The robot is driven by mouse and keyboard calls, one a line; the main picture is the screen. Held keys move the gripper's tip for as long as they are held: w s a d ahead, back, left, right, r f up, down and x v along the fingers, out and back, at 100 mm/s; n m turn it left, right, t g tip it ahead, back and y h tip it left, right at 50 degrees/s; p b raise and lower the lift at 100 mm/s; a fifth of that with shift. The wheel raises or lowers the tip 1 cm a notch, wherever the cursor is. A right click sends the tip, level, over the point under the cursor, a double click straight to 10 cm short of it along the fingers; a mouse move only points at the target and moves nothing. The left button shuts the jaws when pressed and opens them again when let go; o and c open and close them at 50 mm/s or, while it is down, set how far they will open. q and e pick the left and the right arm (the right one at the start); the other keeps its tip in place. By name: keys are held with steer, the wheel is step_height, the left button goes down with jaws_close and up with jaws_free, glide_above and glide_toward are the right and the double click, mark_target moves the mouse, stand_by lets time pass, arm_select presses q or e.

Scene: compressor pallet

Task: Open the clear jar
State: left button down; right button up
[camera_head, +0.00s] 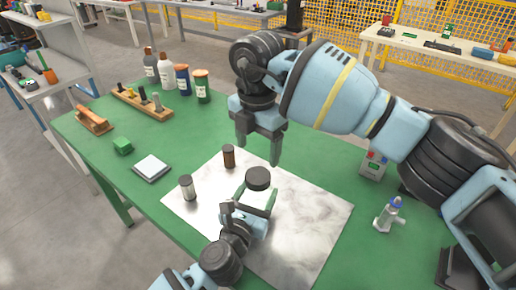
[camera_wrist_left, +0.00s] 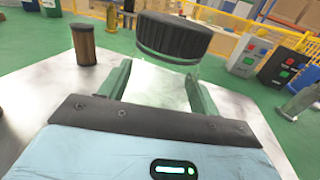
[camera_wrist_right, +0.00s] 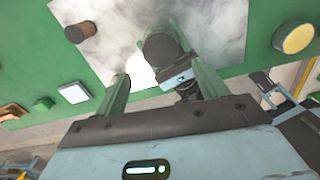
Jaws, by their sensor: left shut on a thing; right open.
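The clear jar (camera_wrist_left: 155,82) has a wide black lid (camera_head: 258,178), which sits on top of it. The lid also shows in the left wrist view (camera_wrist_left: 174,36) and the right wrist view (camera_wrist_right: 161,48). The jar stands on a shiny pale sheet (camera_head: 310,225) on the green table. My left gripper (camera_head: 256,203) is shut on the jar body, one green finger on each side below the lid. My right gripper (camera_head: 258,152) is open and empty, pointing down above the lid and apart from it. The jar's body is mostly hidden in the head view.
A brown jar (camera_head: 228,156) and a small dark-lidded jar (camera_head: 186,188) stand left of the clear jar. A button box (camera_head: 374,165) and a blue-capped item (camera_head: 390,215) stand right. Bottles (camera_head: 166,72) and a wooden rack (camera_head: 142,103) stand farther back.

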mark_target(258, 175)
steer(key=m, duration=0.3)
steer(key=shift+m, duration=0.3)
steer(key=shift+f, duration=0.15)
steer(key=shift+d+f, duration=0.1)
steer(key=shift+f, duration=3.8)
